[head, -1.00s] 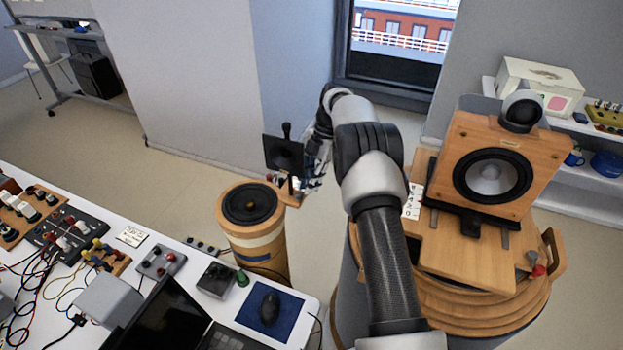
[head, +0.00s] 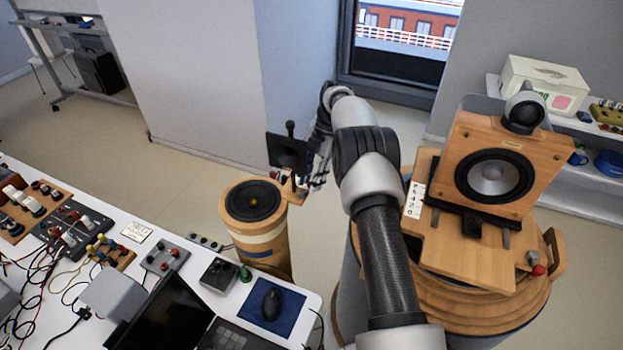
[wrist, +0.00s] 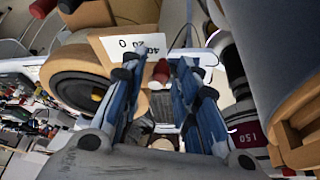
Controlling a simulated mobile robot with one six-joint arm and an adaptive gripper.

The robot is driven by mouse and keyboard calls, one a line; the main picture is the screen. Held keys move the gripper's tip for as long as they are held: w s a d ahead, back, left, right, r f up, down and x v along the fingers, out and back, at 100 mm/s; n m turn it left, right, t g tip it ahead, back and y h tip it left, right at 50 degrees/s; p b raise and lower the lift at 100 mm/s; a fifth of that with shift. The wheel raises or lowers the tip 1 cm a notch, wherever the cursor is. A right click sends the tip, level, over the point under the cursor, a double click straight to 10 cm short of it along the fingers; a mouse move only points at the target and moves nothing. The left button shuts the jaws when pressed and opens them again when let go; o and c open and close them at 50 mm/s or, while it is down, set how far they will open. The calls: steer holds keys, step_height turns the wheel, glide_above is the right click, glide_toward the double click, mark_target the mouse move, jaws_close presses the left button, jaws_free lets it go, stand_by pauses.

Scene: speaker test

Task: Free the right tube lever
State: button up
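My gripper (wrist: 158,75) shows in the wrist view with two blue fingers apart. A small red knob (wrist: 162,70) appears between their tips, in front of a card (wrist: 140,46) marked with numbers; I see no clear contact. In the head view my arm reaches away to the gripper (head: 318,178), which is mostly hidden behind a dark square plate (head: 287,152) and my wrist. A wooden tube (head: 262,250) with a black speaker on top stands to the left of the gripper. Which part is the right tube lever is not clear.
A wooden speaker box (head: 500,170) stands on a round wooden base (head: 480,300) at the right, with a red-tipped knob (head: 538,270). The white table (head: 215,318) at lower left holds a laptop, mouse, boxes and cables. Floor beyond the tube is clear.

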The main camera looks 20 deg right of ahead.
steer(key=shift+o, duration=0.2)
step_height(320, 180, up, 10)
stand_by(0.6)
steer(key=shift+s+d, duration=0.1)
stand_by(0.3)
